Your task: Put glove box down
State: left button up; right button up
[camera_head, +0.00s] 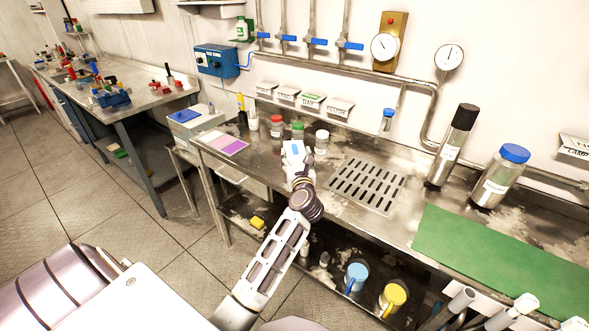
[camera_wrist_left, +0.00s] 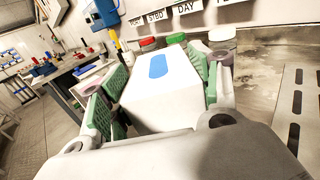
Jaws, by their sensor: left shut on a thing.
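The glove box (camera_wrist_left: 160,95) is a white box with a blue oval on its top. It sits between the green-padded fingers of my left gripper (camera_wrist_left: 160,100), which is shut on it. In the head view the glove box (camera_head: 294,150) is at the left part of the steel bench (camera_head: 265,170), in front of several small jars. Whether its underside touches the bench is hidden. My right gripper is not in view.
Jars with red (camera_head: 276,127), green (camera_head: 298,131) and white (camera_head: 322,142) lids stand just behind the box. A pink and purple card (camera_head: 225,143) lies to the left. A slotted drain (camera_head: 367,186) and a green mat (camera_head: 500,255) are to the right.

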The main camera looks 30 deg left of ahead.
pick_arm(q)
jog(key=shift+f, duration=1.75)
jog(key=shift+f+b, duration=0.35)
jog(key=shift+f, duration=0.35)
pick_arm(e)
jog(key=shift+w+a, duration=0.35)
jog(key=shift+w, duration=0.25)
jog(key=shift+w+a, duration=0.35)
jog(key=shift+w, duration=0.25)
pick_arm(q)
jog(key=shift+f, duration=0.15)
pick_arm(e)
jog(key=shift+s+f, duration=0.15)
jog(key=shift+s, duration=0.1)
